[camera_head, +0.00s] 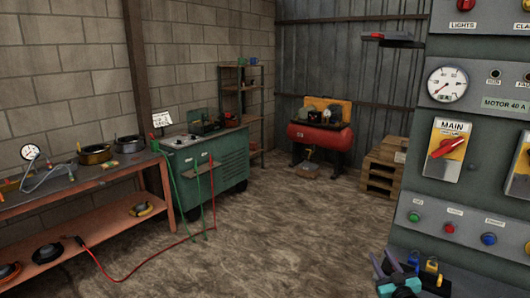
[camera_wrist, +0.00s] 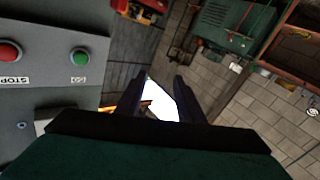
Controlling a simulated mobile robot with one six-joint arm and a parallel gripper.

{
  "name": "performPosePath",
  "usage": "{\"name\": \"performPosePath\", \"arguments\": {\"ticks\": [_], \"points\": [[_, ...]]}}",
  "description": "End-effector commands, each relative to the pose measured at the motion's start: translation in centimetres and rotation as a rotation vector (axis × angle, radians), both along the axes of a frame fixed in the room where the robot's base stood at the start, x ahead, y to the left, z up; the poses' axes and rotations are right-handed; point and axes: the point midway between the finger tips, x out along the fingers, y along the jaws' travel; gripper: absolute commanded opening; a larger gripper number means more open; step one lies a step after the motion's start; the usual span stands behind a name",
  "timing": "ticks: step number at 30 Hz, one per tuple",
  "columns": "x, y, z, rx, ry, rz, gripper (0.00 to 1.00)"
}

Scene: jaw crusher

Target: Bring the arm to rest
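My gripper (camera_wrist: 164,84) shows in the wrist view as two dark fingers standing apart. Its dark green body fills the bottom edge. A bright white shape with an orange streak beside it lies between and behind the fingers. I cannot tell what it is, and nothing clearly appears clamped. In the head view, two dark prongs with a teal part (camera_head: 398,285) at the bottom right look like my gripper, low in front of the control panel (camera_head: 470,120). The rest of the arm is hidden.
A green button (camera_wrist: 79,57) and a red stop button (camera_wrist: 9,54) are left of the fingers. A yellow padlock (camera_head: 432,265) is at the panel's foot. A workbench (camera_head: 75,205), green cabinet (camera_head: 225,165) and red compressor (camera_head: 318,137) stand beyond. The middle floor is mostly clear; a red cable crosses it.

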Motion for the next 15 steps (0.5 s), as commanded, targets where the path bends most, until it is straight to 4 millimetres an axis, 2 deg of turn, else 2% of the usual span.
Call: {"name": "performPosePath", "arguments": {"ticks": [1,8,15], "points": [[0.3,1.2,-1.6,0.017,0.026,-0.003,0.34],[0.9,5.4,-8.4,0.083,0.149,-0.050,0.34],[-0.3,9.6,-16.7,0.133,0.326,-0.111,0.34]]}}
